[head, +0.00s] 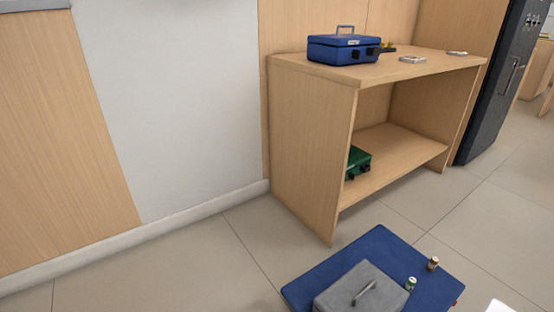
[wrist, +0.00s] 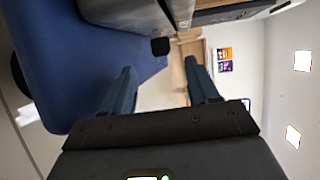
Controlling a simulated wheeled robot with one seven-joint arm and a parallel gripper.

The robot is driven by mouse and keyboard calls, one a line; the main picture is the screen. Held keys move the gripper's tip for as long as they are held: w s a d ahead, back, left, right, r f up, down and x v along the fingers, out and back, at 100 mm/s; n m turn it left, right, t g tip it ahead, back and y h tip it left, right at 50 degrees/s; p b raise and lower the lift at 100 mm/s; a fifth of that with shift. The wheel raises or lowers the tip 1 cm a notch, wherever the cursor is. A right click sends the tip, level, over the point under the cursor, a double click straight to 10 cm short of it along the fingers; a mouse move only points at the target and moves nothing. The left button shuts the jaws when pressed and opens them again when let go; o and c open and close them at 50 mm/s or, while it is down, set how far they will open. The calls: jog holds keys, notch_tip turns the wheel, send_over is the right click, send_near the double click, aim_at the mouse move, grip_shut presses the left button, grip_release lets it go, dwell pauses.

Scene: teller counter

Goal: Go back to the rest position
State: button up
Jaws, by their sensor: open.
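My gripper (wrist: 160,82) shows in the wrist view with its two fingers spread apart and nothing between them. It is open. A grey box (wrist: 125,12) and a blue surface (wrist: 62,70) lie beyond the fingers in that view. In the head view my gripper is not visible. A grey box with a handle (head: 340,292) sits on a blue mat (head: 330,262) at the bottom of the picture.
Two small cylinders, one brown (head: 433,263) and one green (head: 410,284), stand on the mat. A wooden shelf unit (head: 305,140) holds a blue cash box (head: 343,50) on top and a green box (head: 358,162) below. A dark cabinet (head: 495,95) stands right. Floor at left is clear.

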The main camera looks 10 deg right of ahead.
jog(key=s+d+r+n+t+y, duration=0.45)
jog(key=s+d+r+n, duration=0.4)
jog(key=n, duration=0.35)
jog(key=s+a+r+n+y, duration=0.4)
jog(key=s+a+r+n, duration=0.4)
jog(key=r, duration=0.4)
jog(key=s+a+r+n+y, duration=0.3)
jog(key=s+a+r+n, duration=0.3)
jog(key=a+r, duration=0.4)
jog(key=s+a+r+p, duration=0.1)
jog(key=r+p, duration=1.4)
jog(key=r, duration=0.5)
jog(key=s+a+r+n+g+p, duration=0.1)
jog(key=a+r+p, duration=0.1)
jog(key=r+p, duration=1.3)
notch_tip(320, 180, up, 6)
jog(key=shift+f, duration=0.15)
jog(key=shift+s+g, duration=0.1)
jog(key=shift+g, duration=0.15)
